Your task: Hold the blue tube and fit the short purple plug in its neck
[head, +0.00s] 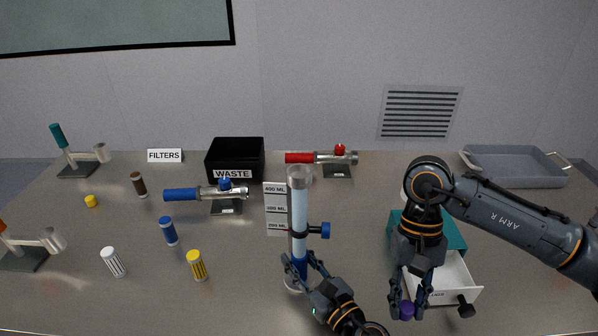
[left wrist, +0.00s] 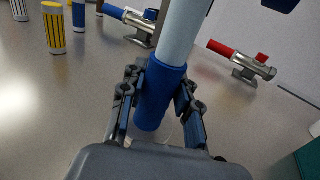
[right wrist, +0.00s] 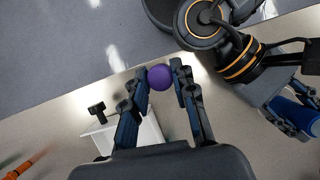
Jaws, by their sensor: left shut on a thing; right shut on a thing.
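The tall clear tube (head: 299,220) with blue liquid stands upright, its open neck (head: 299,172) at the top. My left gripper (head: 300,264) is shut around its lower part; the left wrist view shows the fingers on either side of a blue sleeve (left wrist: 156,95). The short purple plug (head: 406,311) is between the fingertips of my right gripper (head: 408,303), which is shut on it. In the right wrist view the plug (right wrist: 160,77) shows as a round purple end. The plug is apart from the tube, low and to its right.
A volume scale (head: 276,209) and a blue valve (head: 320,230) flank the tube. A teal box with an open white drawer (head: 455,275) is beside my right arm. Several coloured cylinders, including a yellow one (head: 197,265), stand left. The waste bin (head: 234,160) is behind.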

